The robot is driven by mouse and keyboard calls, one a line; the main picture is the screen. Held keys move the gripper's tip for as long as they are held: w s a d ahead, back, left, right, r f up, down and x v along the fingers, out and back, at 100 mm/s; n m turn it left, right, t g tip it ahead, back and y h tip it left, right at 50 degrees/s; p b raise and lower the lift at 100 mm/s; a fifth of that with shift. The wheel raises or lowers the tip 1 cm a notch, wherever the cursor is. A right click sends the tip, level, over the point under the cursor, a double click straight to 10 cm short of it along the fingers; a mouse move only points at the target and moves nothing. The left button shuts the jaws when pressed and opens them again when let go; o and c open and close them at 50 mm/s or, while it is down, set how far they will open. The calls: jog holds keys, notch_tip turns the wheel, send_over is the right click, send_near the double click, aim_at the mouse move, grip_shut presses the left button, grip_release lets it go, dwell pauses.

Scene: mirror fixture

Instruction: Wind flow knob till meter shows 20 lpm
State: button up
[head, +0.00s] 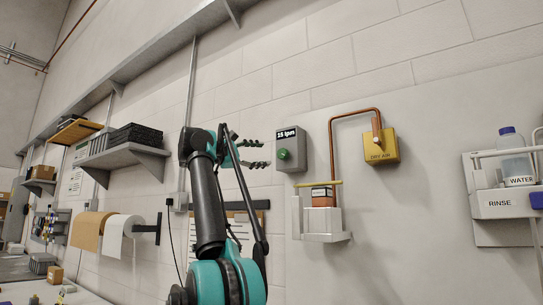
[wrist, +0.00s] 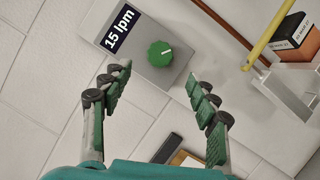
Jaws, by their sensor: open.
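The flow meter is a grey wall box (head: 293,163) with a dark display (head: 287,134) that reads 15 lpm. The green flow knob (head: 284,154) sits on its front face, below the display. In the wrist view the knob (wrist: 160,53) shows a white pointer line, and the display (wrist: 120,32) also reads 15 lpm. My gripper (head: 262,153) is open, just left of the box in the head view. In the wrist view my gripper's fingers (wrist: 158,80) are spread wide, with the knob ahead between them and slightly beyond the tips. Nothing is between the fingers.
A copper pipe (head: 332,150) runs beside the box to a yellow DRY AIR box (head: 380,147). A white wall holder (head: 320,222) carries a small orange and black box (head: 322,196) below right. A shelf (head: 123,155) and paper rolls (head: 120,230) are at left.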

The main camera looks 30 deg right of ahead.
jog(key=shift+a+f, duration=0.2)
jog(key=shift+a, duration=0.9)
jog(key=shift+a+f, duration=0.15)
jog(key=shift+a, duration=0.95)
jog(key=shift+s, duration=0.1)
jog(key=n+t, duration=0.8)
jog(key=n, duration=1)
send_near(281, 155)
jog(key=shift+h, duration=0.5)
jog(key=x, duration=0.8)
jog(key=shift+d+f, duration=0.15)
jog(key=shift+d, duration=0.3)
jog(key=shift+w, duration=0.25)
jog(key=c, duration=1.2)
